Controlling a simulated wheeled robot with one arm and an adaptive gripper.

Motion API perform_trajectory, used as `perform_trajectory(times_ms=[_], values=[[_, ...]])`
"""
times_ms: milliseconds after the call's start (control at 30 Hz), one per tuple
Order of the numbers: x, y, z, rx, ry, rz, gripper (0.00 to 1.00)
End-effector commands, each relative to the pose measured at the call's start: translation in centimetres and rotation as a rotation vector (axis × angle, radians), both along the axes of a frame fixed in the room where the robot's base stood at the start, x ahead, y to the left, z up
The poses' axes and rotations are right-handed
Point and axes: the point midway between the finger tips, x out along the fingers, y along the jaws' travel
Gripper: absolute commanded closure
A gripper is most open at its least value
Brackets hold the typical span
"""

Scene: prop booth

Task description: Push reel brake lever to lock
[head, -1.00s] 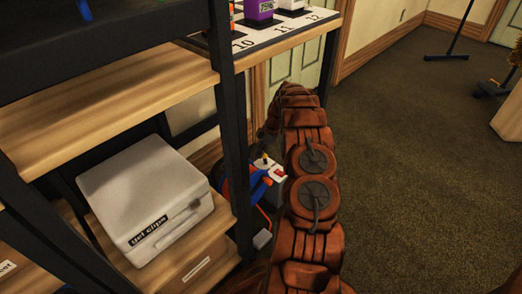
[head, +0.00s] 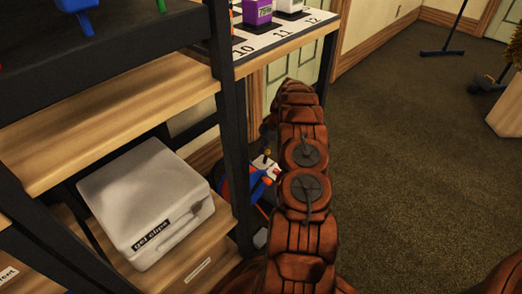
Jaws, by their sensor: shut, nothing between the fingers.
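A blue, red and white device (head: 236,190), possibly the reel, sits low beside the shelf post, left of my arm. Its upper part is white with small red pieces and a small brass-coloured knob. My arm covers its right side and the post covers part of its left. I cannot make out which part is the brake lever or how it is set. My gripper is not in view; my arm reaches away from me and its far end is hidden behind its own links.
A black-framed shelf with wooden boards (head: 100,120) fills the left. A white case labelled "gel clips" (head: 150,195) lies on its lower board. A numbered strip (head: 262,45) holds several items above. Open carpet (head: 410,160) lies right, with a stand (head: 452,40) farther back.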

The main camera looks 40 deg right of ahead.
Motion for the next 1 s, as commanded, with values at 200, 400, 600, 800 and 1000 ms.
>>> perform_trajectory(times_ms=[200,400,600,800,1000], values=[[0.1,0.1,0.9,0.0,-0.001,0.002,1.0],[0.1,0.2,1.0,0.0,0.0,0.003,1.0],[0.1,0.1,1.1,-0.001,-0.001,0.003,1.0],[0.0,-0.4,2.3,-0.004,-0.003,0.003,1.0],[-0.4,-1.4,4.9,-0.005,-0.004,0.003,1.0]])
